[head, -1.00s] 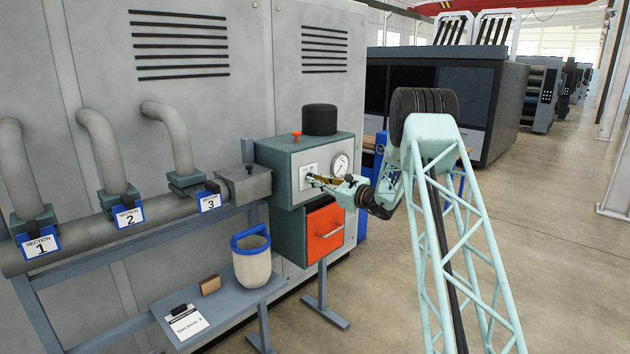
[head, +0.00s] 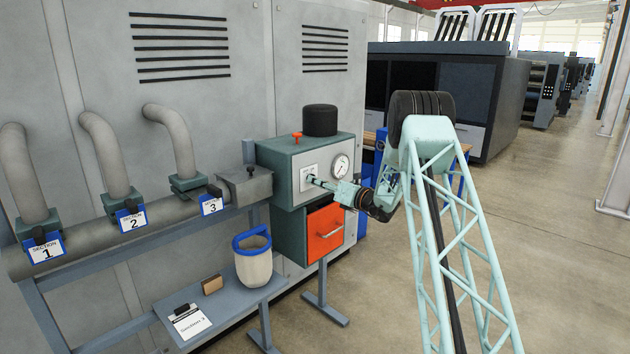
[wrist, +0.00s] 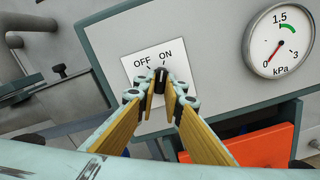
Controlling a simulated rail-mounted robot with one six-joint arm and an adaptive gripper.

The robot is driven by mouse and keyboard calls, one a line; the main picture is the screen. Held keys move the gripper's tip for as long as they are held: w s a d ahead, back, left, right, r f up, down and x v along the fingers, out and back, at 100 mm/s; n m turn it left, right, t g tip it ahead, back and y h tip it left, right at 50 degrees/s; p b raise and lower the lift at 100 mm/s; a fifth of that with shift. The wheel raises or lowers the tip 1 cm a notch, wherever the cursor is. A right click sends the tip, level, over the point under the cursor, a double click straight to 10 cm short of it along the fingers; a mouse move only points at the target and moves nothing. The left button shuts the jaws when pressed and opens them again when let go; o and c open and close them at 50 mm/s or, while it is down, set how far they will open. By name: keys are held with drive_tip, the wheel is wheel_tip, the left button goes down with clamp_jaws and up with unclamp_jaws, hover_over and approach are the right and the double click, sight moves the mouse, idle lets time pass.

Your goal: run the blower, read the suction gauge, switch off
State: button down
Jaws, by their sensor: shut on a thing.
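The blower's grey-green box (head: 283,157) stands at mid picture in the head view. Its front carries a white OFF/ON plate (wrist: 131,66) with a small black rotary switch (wrist: 161,74). My gripper (wrist: 161,84) is shut on this switch, one yellow-padded finger on each side; it also shows at the box front in the head view (head: 311,180). The fingertips partly hide the switch, and I cannot tell its exact setting. The round suction gauge (wrist: 279,41) is right of the plate, marked 0, 1.5 and 3 kPa, with a green band near 1.5. Its red needle is at 0.
An orange drawer front (head: 325,232) sits below the box. A red knob (head: 296,136) and black cylinder (head: 320,120) are on top. Left are pipes with labels for sections 1 (head: 45,252), 2 (head: 132,219) and 3 (head: 211,205). A blue-rimmed bucket (head: 253,265) stands on the shelf.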

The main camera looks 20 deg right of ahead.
drive_tip(key=shift+m, duration=0.5)
drive_tip(key=c, duration=2.7)
unclamp_jaws()
drive_tip(key=v, duration=1.2)
